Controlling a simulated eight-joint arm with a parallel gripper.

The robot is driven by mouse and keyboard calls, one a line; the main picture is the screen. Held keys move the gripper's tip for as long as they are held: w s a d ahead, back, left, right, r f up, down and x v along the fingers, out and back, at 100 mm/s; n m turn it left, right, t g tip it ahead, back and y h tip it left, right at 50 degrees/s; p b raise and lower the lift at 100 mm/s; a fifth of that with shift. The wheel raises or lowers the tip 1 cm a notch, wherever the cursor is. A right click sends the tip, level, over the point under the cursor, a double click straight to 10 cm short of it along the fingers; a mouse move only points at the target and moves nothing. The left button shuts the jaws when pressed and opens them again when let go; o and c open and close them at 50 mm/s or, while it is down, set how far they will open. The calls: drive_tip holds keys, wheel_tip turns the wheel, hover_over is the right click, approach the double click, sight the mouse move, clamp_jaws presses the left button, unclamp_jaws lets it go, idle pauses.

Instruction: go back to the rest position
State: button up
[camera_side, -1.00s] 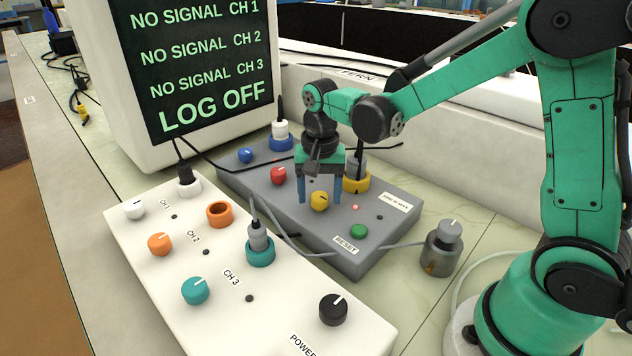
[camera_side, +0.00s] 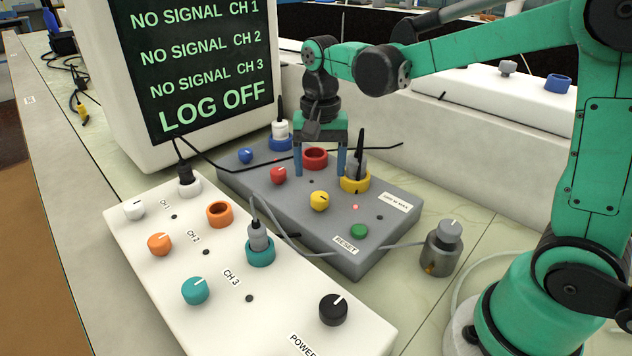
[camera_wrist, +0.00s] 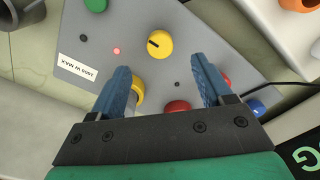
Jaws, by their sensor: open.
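My gripper (camera_side: 321,172) is open and empty, its two blue fingers pointing down above the grey box (camera_side: 375,238). In the side view its fingers overlap the area of the red socket (camera_side: 316,157) and the yellow socket (camera_side: 356,183), which has a plug in it. The wrist view shows my gripper (camera_wrist: 164,85) with its fingers apart and nothing between the tips. The yellow knob (camera_wrist: 159,44) lies beyond the fingertips there. The red knob (camera_side: 278,175) is to the left of the fingers in the side view.
A white box (camera_side: 180,262) with knobs and sockets stands in front. A monitor (camera_side: 186,67) reading NO SIGNAL and LOG OFF is behind it. A grey metal cylinder (camera_side: 441,254) stands at right. Cables cross the grey box. A low wall (camera_side: 420,125) runs behind.

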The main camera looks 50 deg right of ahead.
drive_tip(key=s+a+r+n+t, duration=0.1)
drive_tip(key=s+n+t, duration=0.6)
drive_tip(key=n, duration=0.2)
drive_tip(key=shift+s+a+r, duration=0.25)
drive_tip(key=shift+s+r, duration=0.1)
drive_tip(key=shift+s, duration=0.05)
drive_tip(key=shift+o, duration=0.2)
idle(0.5)
